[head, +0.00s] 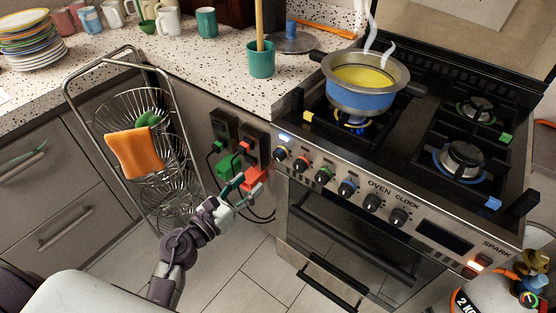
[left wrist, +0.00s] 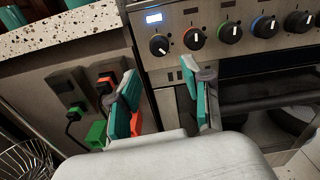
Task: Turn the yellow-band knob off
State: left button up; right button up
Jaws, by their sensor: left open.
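The yellow-band knob (head: 281,155) is the leftmost knob on the stove's front panel. It also shows in the left wrist view (left wrist: 159,45), where its white pointer mark is tilted. My left gripper (head: 249,188) is open and empty, below and left of this knob, in front of the stove's left edge. In the left wrist view my two teal fingertips (left wrist: 158,80) stand apart below the knob, touching no knob. A blue flame (head: 352,123) shows under the pot (head: 362,93), beside a yellow tag (head: 308,115). My right gripper is not in view.
An orange-band knob (head: 302,163) sits close right, followed by green-band (head: 323,175) and blue-band (head: 347,188) knobs. Sockets with green (head: 228,163) and orange (head: 254,178) plugs lie left of the stove. A wire rack (head: 120,110) and gas bottle (head: 492,296) stand at either side.

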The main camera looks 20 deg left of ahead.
aim_at(276, 156)
pick_arm(q)
jog(key=p+x, duration=0.1)
jog(key=x, duration=1.1)
jog(key=shift+w+f, duration=0.1)
jog(key=shift+w, duration=0.3)
jog(key=c, duration=0.9)
